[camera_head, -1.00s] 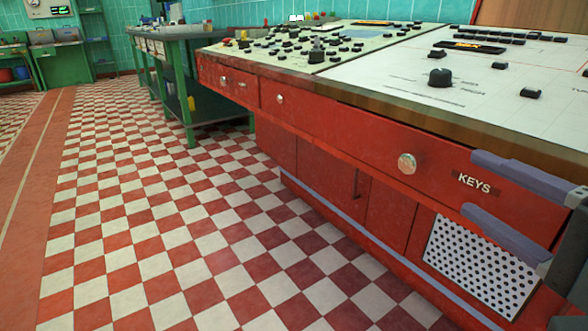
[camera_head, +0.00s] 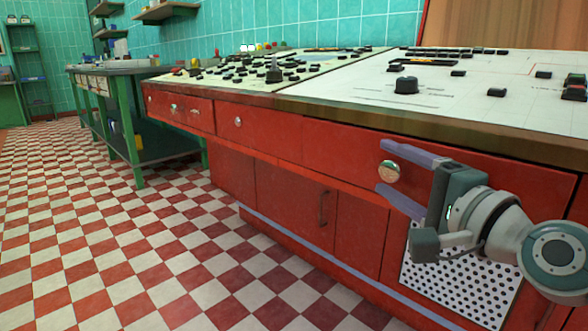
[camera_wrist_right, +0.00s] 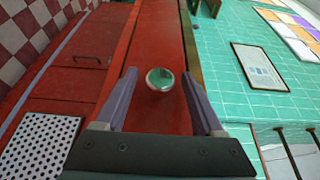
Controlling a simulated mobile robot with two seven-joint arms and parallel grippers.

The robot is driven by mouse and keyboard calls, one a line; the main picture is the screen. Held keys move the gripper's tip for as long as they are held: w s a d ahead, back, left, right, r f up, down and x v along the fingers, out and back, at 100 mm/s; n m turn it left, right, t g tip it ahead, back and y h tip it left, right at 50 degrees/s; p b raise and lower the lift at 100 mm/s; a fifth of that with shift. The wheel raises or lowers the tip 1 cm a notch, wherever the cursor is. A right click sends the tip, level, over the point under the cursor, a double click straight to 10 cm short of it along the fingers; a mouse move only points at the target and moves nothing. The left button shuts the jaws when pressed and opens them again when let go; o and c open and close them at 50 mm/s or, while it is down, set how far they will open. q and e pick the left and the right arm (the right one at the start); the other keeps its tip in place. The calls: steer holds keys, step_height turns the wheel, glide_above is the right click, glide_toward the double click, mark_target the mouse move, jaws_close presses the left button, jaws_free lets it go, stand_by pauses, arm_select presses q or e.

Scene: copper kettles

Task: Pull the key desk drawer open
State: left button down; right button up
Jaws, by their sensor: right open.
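The key desk drawer (camera_head: 340,154) is a long red front in the desk, flush with it and shut. Its round shiny knob (camera_head: 389,171) shows in the head view at right of centre. My right gripper (camera_head: 382,169) is open, with one finger above the knob and one below it in that view. In the right wrist view the knob (camera_wrist_right: 160,79) lies between the two open fingertips (camera_wrist_right: 159,73), with a gap on each side. The KEYS label is hidden behind my right gripper. My left gripper is not in view.
The desk top (camera_head: 350,95) above the drawer carries black controls. Below are red cupboard doors with a dark handle (camera_head: 323,207) and a perforated white panel (camera_head: 470,285). A green workbench (camera_head: 125,130) stands at the back left. The checkered floor (camera_head: 130,240) in front is clear.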

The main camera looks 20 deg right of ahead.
steer(key=shift+w, duration=0.35)
steer(key=shift+c, duration=0.3)
jaws_close()
stand_by(1.0)
